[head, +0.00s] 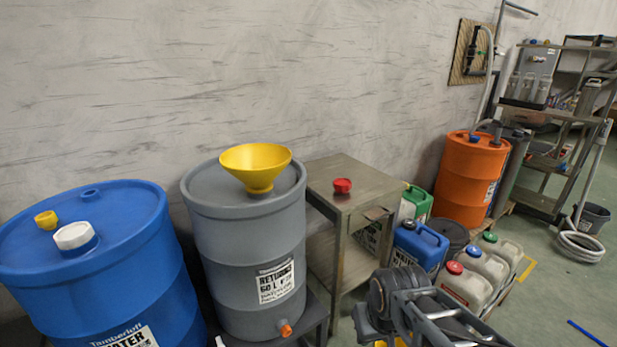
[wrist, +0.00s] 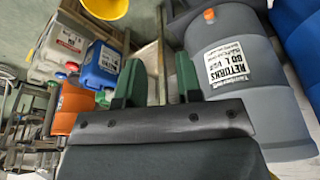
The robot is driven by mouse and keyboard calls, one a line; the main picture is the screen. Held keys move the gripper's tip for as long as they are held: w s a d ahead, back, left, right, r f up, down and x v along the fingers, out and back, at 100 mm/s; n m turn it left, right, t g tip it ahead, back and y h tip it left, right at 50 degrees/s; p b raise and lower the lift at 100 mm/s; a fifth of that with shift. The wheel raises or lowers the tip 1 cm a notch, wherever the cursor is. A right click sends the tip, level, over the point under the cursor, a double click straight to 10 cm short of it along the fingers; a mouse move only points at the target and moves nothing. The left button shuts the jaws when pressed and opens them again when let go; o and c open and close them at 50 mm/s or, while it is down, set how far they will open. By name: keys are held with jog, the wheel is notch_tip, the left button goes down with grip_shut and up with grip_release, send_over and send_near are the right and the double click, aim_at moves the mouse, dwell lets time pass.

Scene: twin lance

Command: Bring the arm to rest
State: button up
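My arm (head: 430,312) shows at the lower right of the head view, dark grey and folded low in front of the jerrycans. My gripper (wrist: 160,78) shows in the wrist view with two green fingers standing well apart. Nothing is visible between the fingertips, so it is open and empty. The wrist view is turned, with the grey drum (wrist: 240,75) to the right of the fingers and the jerrycans to the left. The fingers appear clear of both. I cannot make out the fingertips in the head view.
A blue drum (head: 95,255) and a grey drum (head: 245,245) with a yellow funnel (head: 255,165) stand at left. A metal table (head: 355,180) holds a red cap (head: 342,186). Several jerrycans (head: 465,285), an orange drum (head: 470,180) and shelving (head: 560,115) stand right. Floor (head: 550,300) is mostly clear there.

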jog(key=w+p+v, duration=0.3)
jog(key=p+v, duration=0.7)
jog(key=v, duration=0.2)
jog(key=w+r+p+v, duration=0.1)
jog(key=w+p+v, duration=0.2)
jog(key=p+v, duration=0.7)
notch_tip(320, 180, up, 3)
jog(key=shift+s+d+r+t+p, duration=0.15)
jog(key=shift+s+r+t+p, duration=0.1)
jog(key=shift+s+t+p, duration=0.25)
jog(key=shift+s, duration=0.1)
